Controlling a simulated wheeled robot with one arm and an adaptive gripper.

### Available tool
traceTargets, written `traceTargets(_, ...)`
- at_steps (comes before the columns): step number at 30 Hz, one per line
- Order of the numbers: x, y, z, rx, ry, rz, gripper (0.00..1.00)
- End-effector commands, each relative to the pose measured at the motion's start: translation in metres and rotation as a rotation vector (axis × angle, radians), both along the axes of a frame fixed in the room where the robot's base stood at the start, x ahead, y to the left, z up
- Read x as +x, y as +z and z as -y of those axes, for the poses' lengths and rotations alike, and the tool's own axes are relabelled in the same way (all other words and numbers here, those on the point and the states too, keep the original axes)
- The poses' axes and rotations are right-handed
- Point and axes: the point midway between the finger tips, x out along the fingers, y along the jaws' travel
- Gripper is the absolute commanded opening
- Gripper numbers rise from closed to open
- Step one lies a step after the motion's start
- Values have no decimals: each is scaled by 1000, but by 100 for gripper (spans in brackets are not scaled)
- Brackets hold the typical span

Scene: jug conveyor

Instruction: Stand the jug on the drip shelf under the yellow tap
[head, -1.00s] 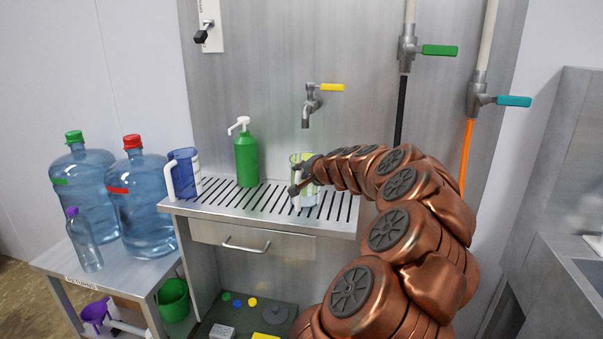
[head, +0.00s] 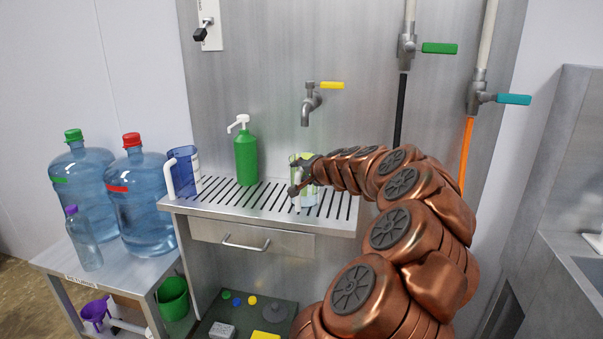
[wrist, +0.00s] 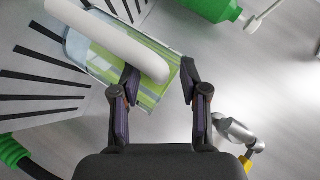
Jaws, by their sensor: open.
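A clear jug with a green label (head: 308,196) and a white handle stands upright on the slotted drip shelf (head: 262,221), below the tap with the yellow lever (head: 311,101). In the wrist view the jug (wrist: 106,70) and the tap (wrist: 235,131) also show. My gripper (head: 299,177) is open at the jug's handle side. In the wrist view its fingers (wrist: 160,92) are spread near one end of the handle; I cannot tell whether they touch it. My arm and gripper hide part of the jug in the head view.
A blue jug (head: 186,171) with a white handle stands at the shelf's left end. A green pump bottle (head: 246,160) stands towards the back. Large water bottles (head: 140,205) crowd the side table at left. The shelf's front middle is clear.

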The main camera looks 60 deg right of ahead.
Motion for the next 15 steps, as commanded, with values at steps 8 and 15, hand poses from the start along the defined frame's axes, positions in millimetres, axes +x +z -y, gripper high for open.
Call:
traceTargets(8, -16, 10, -8, -3, -1, 2, 45)
traceTargets(15, -48, 25, -25, -3, -5, 2, 45)
